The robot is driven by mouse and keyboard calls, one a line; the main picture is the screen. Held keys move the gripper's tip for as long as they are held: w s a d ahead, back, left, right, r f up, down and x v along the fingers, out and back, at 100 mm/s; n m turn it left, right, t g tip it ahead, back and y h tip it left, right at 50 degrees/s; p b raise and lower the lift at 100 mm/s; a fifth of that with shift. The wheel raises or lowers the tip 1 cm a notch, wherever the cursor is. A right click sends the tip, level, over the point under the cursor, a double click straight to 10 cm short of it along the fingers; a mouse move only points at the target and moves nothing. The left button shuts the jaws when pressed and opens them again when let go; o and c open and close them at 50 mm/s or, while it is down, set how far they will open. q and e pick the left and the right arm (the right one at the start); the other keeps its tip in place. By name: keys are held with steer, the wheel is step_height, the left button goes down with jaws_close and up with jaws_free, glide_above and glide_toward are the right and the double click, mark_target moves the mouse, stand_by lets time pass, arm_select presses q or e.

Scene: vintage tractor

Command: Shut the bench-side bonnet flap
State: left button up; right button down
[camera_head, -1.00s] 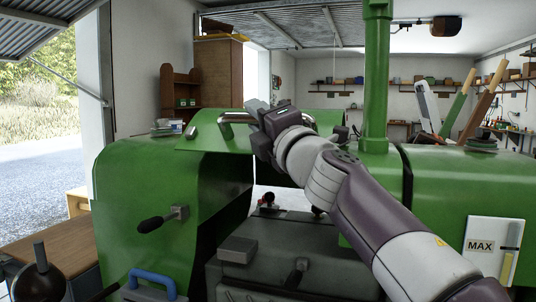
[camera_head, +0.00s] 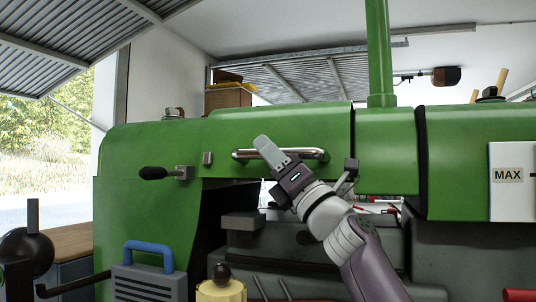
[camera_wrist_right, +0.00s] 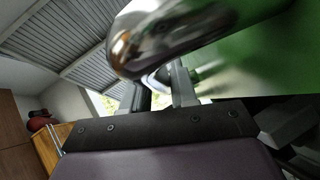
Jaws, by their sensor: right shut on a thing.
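The bench-side bonnet flap (camera_head: 240,128) is a green panel on the side of the tractor's bonnet. It hangs down steeply over the upper part of the engine bay, with dark engine parts open below it. Its chrome bar handle (camera_head: 310,154) runs along the lower part. My right gripper (camera_head: 271,152) is shut on the handle, reaching up from below right. In the right wrist view the handle (camera_wrist_right: 165,38) is large and close, with green paint (camera_wrist_right: 270,65) behind it. The fingers' hold is partly hidden there. My left gripper is not in view.
A black-knobbed latch (camera_head: 155,173) sticks out left of the flap. A green exhaust pipe (camera_head: 377,60) rises to the right. A grey case with a blue handle (camera_head: 148,250) and a yellow can (camera_head: 221,290) stand low in front. A wooden bench (camera_head: 72,240) is at left.

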steer(key=shift+w+d+f, duration=0.1)
steer(key=shift+w+f, duration=0.15)
steer(key=shift+f, duration=0.3)
steer(key=c, duration=1)
jaws_free()
steer(key=shift+w, duration=0.1)
steer(key=b+v, duration=1)
steer(key=v, duration=0.3)
